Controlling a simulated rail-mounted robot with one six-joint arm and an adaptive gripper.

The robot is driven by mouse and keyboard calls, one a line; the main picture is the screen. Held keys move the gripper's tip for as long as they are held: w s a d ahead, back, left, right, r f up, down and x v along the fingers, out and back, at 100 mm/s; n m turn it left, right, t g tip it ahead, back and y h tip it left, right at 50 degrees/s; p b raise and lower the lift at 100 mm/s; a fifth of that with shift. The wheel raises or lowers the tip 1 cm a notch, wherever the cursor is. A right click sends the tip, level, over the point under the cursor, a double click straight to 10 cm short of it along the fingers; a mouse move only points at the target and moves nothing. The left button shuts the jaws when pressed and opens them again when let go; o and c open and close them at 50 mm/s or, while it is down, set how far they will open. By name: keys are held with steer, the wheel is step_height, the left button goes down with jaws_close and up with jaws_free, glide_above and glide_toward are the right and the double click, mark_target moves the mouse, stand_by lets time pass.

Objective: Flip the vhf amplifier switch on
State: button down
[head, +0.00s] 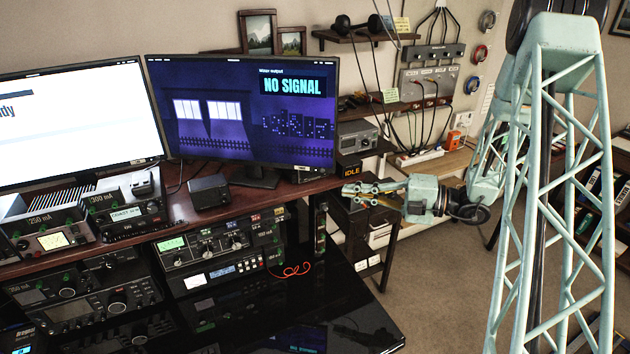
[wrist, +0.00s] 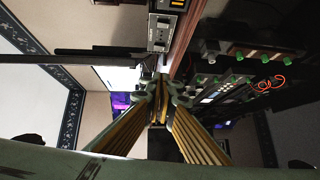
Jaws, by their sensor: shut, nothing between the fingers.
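I cannot pick out the VHF amplifier switch; no readable label names it in either view. Radio units with knobs, displays and small switches (head: 218,242) stand in a stack under the desk shelf, centre left. My gripper (head: 352,192) is in mid-air at the right end of the desk, pointing left, shut and empty. It looks apart from the units. In the wrist view my gripper's fingers (wrist: 158,92) come together at the tips with nothing between them. A row of equipment with green knobs (wrist: 238,58) shows to their right, turned sideways.
Two monitors stand on the desk, one reading NO SIGNAL (head: 250,110). A black box marked IDLE (head: 349,170) is just behind my gripper. Wall boxes with cables (head: 428,85) hang at the back. A glossy black desktop (head: 320,300) is mostly clear. Open floor (head: 440,280) lies right.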

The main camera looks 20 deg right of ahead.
steer(key=shift+w+d+f, duration=0.1)
steer(key=shift+d+f, duration=0.05)
steer(key=shift+d, duration=0.1)
steer(key=shift+a, duration=0.1)
stand_by(0.3)
glide_toward(304, 180)
steer(key=w+a, duration=0.2)
steer(key=a, duration=0.3)
steer(key=shift+w+a+f, duration=0.15)
steer(key=shift+w+f, duration=0.1)
steer(key=shift+w, duration=0.3)
stand_by(0.4)
steer(key=shift+w+f, duration=0.1)
steer(key=shift+f, duration=0.05)
stand_by(0.3)
